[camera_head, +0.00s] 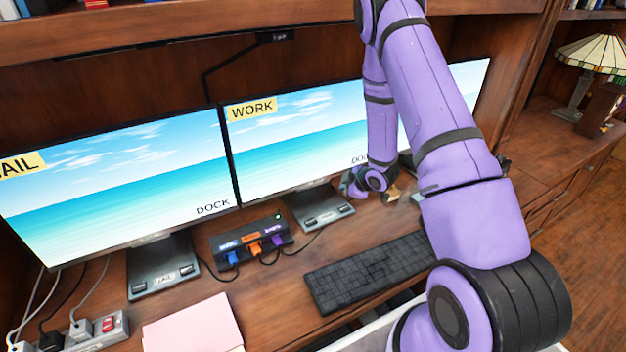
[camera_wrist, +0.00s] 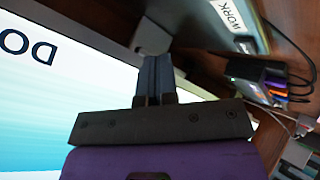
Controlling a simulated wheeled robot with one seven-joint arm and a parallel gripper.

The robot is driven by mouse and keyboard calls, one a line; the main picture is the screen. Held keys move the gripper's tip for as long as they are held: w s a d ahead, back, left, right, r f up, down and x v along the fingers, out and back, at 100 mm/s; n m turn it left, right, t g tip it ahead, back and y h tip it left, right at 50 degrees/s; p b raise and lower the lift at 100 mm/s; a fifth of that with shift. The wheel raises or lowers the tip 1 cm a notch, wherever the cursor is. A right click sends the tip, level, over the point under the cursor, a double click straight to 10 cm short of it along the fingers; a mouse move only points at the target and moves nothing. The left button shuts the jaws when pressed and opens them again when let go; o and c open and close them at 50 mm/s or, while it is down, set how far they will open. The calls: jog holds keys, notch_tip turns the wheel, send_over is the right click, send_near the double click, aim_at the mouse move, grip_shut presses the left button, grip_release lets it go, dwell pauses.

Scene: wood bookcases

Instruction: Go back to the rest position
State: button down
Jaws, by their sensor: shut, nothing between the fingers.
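My purple arm reaches over the desk from the right in the head view, with its wrist low in front of the monitors. My gripper (camera_wrist: 155,72) shows in the wrist view with its dark fingers together and nothing between them. In the head view the gripper is small and partly hidden by my wrist, near the desk right of the middle monitor's stand.
The monitor labelled WORK (camera_head: 290,140) and the left monitor (camera_head: 120,190) stand behind. A cable hub (camera_head: 250,240), a black keyboard (camera_head: 365,272), pink paper (camera_head: 195,325) and a power strip (camera_head: 100,330) lie on the desk. A lamp (camera_head: 590,55) stands at right.

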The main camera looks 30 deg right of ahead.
jog(key=s+a+r+m+h, duration=0.1)
jog(key=s+a+r+m, duration=0.1)
jog(key=r, duration=0.8)
jog(key=s+a+r+m+g+h, duration=0.1)
jog(key=s+r+m+h, duration=0.15)
jog(key=r, duration=0.85)
jog(key=s+a+r+m+h, duration=0.1)
jog(key=s+a+r+m, duration=0.1)
jog(key=r, duration=0.8)
jog(key=s+a+r+m+g, duration=0.1)
jog(key=s+a+r, duration=0.2)
jog(key=s, duration=0.6)
jog(key=s+a+r+m+y, duration=0.1)
jog(key=s+a+r+m, duration=0.1)
jog(key=s+r, duration=0.3)
jog(key=s+a+r+m+g+y, duration=0.1)
jog(key=s+a+r, duration=0.3)
jog(key=s, duration=0.8)
jog(key=shift+s+a+r+m+g, duration=0.3)
jog(key=shift+s+a+r+m, duration=0.1)
jog(key=shift+m, duration=0.25)
